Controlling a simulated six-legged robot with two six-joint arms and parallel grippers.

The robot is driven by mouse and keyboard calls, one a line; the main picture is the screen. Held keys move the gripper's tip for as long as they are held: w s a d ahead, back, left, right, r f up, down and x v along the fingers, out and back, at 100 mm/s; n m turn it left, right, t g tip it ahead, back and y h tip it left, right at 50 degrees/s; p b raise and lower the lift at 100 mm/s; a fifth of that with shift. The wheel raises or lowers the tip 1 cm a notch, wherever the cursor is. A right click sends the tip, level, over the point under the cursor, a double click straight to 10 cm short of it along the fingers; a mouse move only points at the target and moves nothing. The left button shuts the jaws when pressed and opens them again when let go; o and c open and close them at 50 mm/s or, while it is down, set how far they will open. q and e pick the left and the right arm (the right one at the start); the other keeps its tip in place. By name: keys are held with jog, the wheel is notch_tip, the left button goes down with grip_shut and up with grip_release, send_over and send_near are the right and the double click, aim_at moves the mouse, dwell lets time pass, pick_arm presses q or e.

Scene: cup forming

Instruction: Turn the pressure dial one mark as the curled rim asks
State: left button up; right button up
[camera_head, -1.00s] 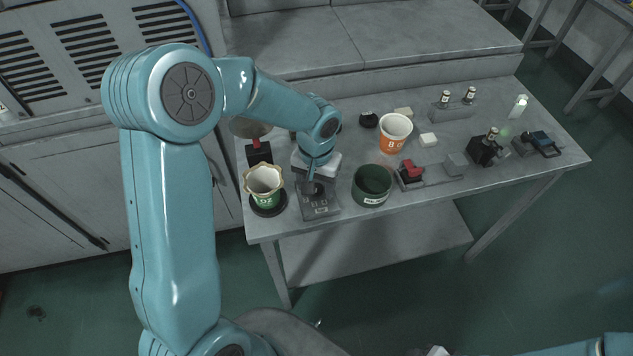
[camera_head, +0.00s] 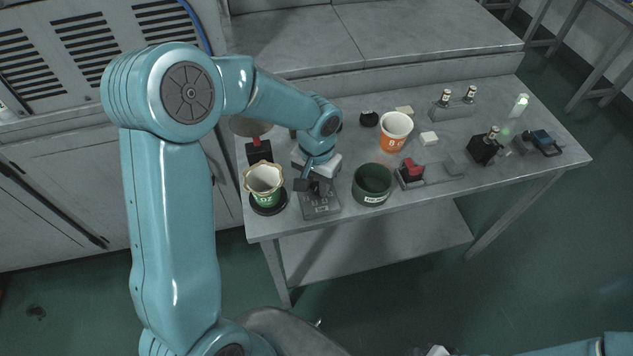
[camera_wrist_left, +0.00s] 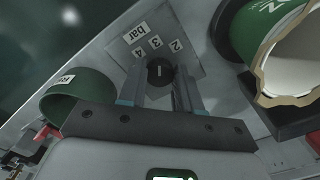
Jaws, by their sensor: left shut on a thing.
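My left gripper (camera_head: 319,190) points down at the dial panel (camera_head: 322,208) near the table's front left. In the left wrist view its two fingers (camera_wrist_left: 160,90) are shut on the dark pressure dial (camera_wrist_left: 159,72). The dial's white line points roughly toward the 3 label; labels 2, 3, 4 and "bar" show around it. A green and white cup (camera_head: 265,190) stands upright left of the panel on a black round base (camera_head: 268,208). Its cream rim (camera_head: 262,167) is wavy; it also shows in the left wrist view (camera_wrist_left: 260,62). My right gripper is not clearly visible.
A dark green bin (camera_head: 372,187) stands close right of the panel. A black block with a red part (camera_head: 258,151) stands behind the green cup.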

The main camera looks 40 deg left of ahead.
aim_at(317, 186)
pick_arm(q)
jog(key=m, duration=0.4)
jog(key=shift+w, duration=0.15)
jog(key=shift+m, duration=1.5)
jog(key=o, duration=1)
jog(key=shift+o, duration=0.2)
jog(key=shift+r, duration=0.2)
notch_tip(317, 186, up, 16)
